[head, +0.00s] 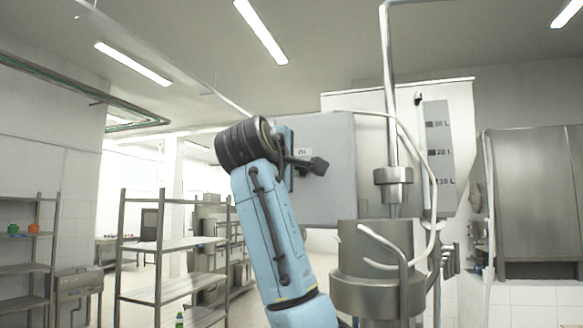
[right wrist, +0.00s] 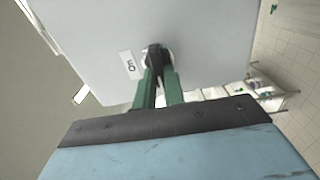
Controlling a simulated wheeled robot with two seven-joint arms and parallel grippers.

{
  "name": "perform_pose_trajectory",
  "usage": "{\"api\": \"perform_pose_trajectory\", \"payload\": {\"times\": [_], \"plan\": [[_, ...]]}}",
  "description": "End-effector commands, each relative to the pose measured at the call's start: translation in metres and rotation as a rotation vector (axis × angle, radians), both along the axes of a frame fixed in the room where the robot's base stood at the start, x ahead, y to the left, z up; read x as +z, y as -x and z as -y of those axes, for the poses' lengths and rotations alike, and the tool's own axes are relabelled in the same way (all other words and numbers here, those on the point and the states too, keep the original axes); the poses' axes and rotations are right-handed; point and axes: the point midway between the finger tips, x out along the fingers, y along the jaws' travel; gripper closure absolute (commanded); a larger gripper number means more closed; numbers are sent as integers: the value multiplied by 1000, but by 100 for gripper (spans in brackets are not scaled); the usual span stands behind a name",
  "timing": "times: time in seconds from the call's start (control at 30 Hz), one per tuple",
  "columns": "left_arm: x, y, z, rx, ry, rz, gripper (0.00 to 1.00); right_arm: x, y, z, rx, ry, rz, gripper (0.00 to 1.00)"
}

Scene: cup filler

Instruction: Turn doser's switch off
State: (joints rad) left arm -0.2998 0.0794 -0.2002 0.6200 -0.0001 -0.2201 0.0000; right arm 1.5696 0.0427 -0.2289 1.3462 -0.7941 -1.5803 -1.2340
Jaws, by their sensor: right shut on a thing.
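The doser's pale grey box (head: 330,190) stands in the middle of the head view, and its flat face fills the upper part of the right wrist view (right wrist: 95,40). A white "On" label (right wrist: 129,65) is on that face. The dark switch (right wrist: 153,52) sticks out right beside the label. My right gripper (right wrist: 158,80) is shut on the switch with its green fingers. In the head view my blue right arm reaches up to the box's left side, and the fingers cannot be made out clearly there. My left gripper is in neither view.
A steel cylinder (head: 375,255) with a pipe and a white hose stands just right of my arm. A scale panel (head: 438,150) rises behind it. Shelf racks (head: 165,268) stand at the left. A steel cabinet (head: 530,200) hangs at the right.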

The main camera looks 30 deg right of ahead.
Motion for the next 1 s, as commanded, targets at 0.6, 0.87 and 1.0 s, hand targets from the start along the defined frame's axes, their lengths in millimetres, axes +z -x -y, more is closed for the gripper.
{"api": "perform_pose_trajectory", "payload": {"times": [0.6,0.87,1.0], "plan": [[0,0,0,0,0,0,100,0,0,0,1,24,-25,86],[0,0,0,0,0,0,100,0,0,0,1,22,-24,67],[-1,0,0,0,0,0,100,0,0,0,0,21,-24,67]]}}
